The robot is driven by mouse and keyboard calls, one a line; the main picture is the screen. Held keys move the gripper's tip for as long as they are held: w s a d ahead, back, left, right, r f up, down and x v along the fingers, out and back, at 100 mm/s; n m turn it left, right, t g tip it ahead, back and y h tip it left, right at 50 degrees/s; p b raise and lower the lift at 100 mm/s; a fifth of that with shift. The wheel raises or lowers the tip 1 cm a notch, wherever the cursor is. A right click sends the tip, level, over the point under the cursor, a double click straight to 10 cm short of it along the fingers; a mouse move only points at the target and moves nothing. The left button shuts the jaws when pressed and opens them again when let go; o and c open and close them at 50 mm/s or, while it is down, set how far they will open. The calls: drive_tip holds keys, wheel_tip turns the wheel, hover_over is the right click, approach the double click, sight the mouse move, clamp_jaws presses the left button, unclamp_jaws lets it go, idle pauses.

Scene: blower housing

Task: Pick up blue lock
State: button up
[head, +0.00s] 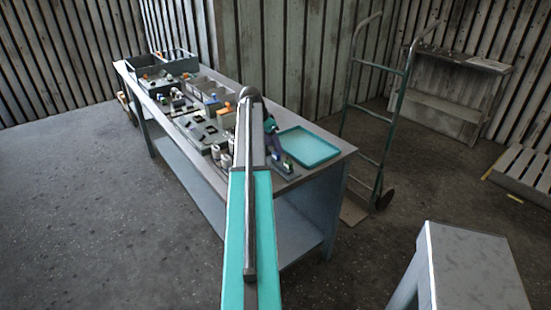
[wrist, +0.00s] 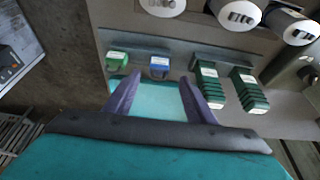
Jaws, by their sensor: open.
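The blue lock (wrist: 159,67) is a small block with a white label, on a grey rack or strip in the upper middle of the wrist view. My gripper (wrist: 160,77) has two purple fingers, spread wide apart with nothing held between them. The blue lock appears just past the fingertips, between their lines. I cannot tell the remaining distance in depth. A green lock-like block (wrist: 117,60) with a white label sits to its left on the same strip.
Two ribbed green stacks (wrist: 209,86) (wrist: 246,88) stand right of the blue lock, close to the right finger. White-faced cylinders (wrist: 238,13) line the top of the wrist view. The long workbench (head: 225,80) holds bins, parts and a turquoise tray (head: 308,147). A hand truck (head: 377,125) stands behind.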

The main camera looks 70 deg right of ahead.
sight(277, 156)
drive_tip(key=shift+f, duration=0.1)
drive_tip(key=shift+p+x, duration=1.25)
drive_tip(key=shift+x, duration=1.25)
drive_tip(key=shift+a+f, duration=0.1)
drive_tip(key=shift+a, duration=0.1)
drive_tip(key=shift+c, duration=0.3)
drive_tip(key=c, duration=0.9)
